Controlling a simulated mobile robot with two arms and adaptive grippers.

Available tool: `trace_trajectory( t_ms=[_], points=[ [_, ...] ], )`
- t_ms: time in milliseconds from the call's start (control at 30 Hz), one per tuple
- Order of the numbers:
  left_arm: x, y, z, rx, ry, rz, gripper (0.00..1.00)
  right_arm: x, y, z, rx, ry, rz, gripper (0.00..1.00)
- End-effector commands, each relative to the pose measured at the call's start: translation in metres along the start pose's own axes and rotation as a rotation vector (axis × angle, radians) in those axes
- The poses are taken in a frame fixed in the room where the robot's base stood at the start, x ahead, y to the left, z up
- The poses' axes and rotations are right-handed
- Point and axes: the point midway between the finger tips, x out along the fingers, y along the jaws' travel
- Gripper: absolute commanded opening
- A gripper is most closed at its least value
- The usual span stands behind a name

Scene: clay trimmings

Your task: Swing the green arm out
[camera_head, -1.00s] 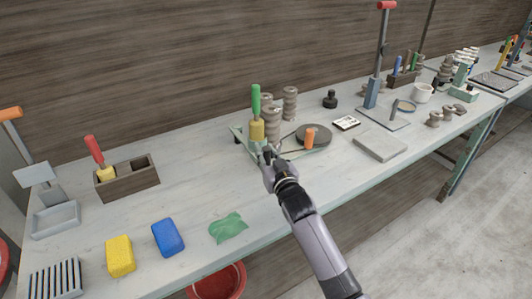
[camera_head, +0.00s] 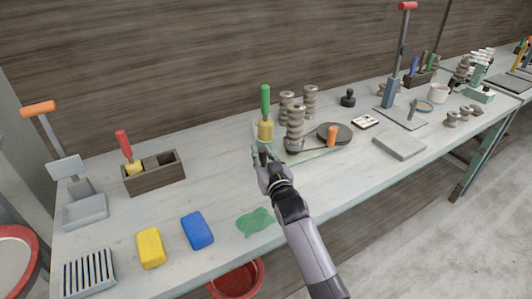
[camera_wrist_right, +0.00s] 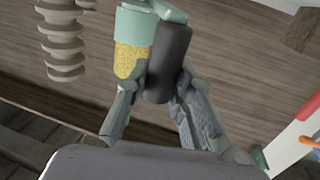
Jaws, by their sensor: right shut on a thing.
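The pale green arm (camera_wrist_right: 172,10) shows at the top of the right wrist view. It joins an upright dark cylindrical grip (camera_wrist_right: 168,65) and sits beside a pale green cup-shaped part with a yellow speckled piece (camera_wrist_right: 130,60) below. My right gripper (camera_wrist_right: 155,85) is shut on the dark grip. In the head view, my right gripper (camera_head: 264,158) is just below a green handle (camera_head: 265,101) with a yellow lower part (camera_head: 265,130). The gripper hides much of the arm there. My left gripper is not in view.
Ribbed grey stacks (camera_head: 295,130) stand close to the right of the green handle. A wooden box (camera_head: 155,176) stands left. The bench (camera_head: 215,180) is clear between box and gripper.

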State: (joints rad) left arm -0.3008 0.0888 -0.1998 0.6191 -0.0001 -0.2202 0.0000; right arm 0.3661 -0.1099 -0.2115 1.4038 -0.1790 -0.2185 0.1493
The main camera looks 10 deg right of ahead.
Motion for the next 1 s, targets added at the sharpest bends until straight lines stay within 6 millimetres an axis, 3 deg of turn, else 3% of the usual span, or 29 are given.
trace_trajectory(
  t_ms=[267, 300, 600, 1000],
  points=[
    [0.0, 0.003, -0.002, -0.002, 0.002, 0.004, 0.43, 0.0, -0.001, -0.001, 0.0, 0.003, -0.002, 0.0],
    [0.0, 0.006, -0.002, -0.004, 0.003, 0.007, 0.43, 0.0, -0.001, -0.001, 0.0, 0.003, -0.002, 0.22],
    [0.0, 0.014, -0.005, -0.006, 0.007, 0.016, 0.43, 0.0, -0.001, -0.001, 0.0, 0.003, -0.002, 0.42],
    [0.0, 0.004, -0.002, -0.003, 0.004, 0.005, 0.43, -0.005, -0.001, 0.0, 0.001, 0.001, -0.001, 0.43]
  ],
)
